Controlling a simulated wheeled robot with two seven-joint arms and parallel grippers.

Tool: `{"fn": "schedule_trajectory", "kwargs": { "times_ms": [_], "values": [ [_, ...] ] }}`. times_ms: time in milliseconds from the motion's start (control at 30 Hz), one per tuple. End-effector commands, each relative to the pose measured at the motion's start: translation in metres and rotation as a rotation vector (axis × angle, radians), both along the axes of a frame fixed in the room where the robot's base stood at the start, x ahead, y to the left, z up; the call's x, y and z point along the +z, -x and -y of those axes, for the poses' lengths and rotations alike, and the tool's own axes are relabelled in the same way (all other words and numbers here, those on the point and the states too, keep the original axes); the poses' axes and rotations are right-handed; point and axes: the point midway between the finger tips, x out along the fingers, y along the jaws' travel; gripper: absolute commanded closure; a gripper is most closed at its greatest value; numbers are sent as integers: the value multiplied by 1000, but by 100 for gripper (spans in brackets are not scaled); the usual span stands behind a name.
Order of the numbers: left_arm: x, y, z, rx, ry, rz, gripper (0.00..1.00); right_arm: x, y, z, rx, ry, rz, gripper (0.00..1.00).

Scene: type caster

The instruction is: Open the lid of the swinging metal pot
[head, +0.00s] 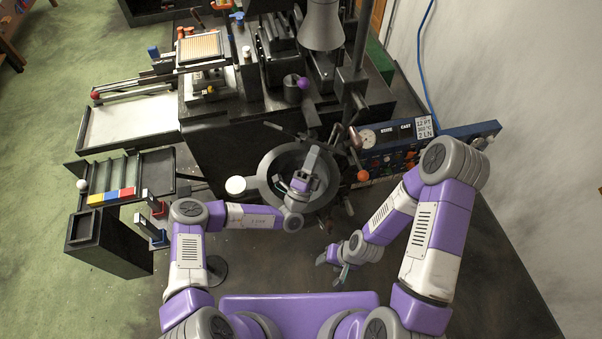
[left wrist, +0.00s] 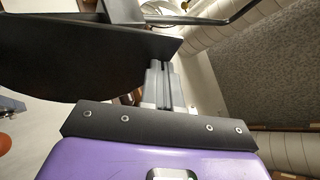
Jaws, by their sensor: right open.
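The metal pot (head: 266,171) is a round grey vessel in the middle of the head view, in front of the dark machine. My left gripper (head: 303,178) is over the pot and hides part of it. In the left wrist view, a dark plate with a rounded edge (left wrist: 75,60) lies close beside my left gripper's fingers (left wrist: 165,88); I cannot tell whether it is the lid. Whether those fingers are apart or closed on something is unclear. My right gripper (head: 337,268) is open and apart from the pot, lower and to its right.
The dark casting machine (head: 225,135) stands behind the pot. A blue control panel (head: 395,155) with a gauge and knobs is to the right. The dark surface at lower right (head: 490,270) is clear.

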Motion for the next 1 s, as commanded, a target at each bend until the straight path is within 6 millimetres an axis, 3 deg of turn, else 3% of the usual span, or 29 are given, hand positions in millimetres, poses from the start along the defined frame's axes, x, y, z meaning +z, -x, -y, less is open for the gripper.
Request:
{"fn": "schedule_trajectory", "kwargs": {
  "times_ms": [200,567,1000],
  "values": [
    [18,-16,15,-17,5,3,100,-3,0,0,1,1,1,45],
    [16,-15,12,-11,3,1,100,-3,0,0,1,1,0,45],
    [-26,27,-11,-12,3,-1,100,-19,0,0,1,1,0,45]
  ]
}}
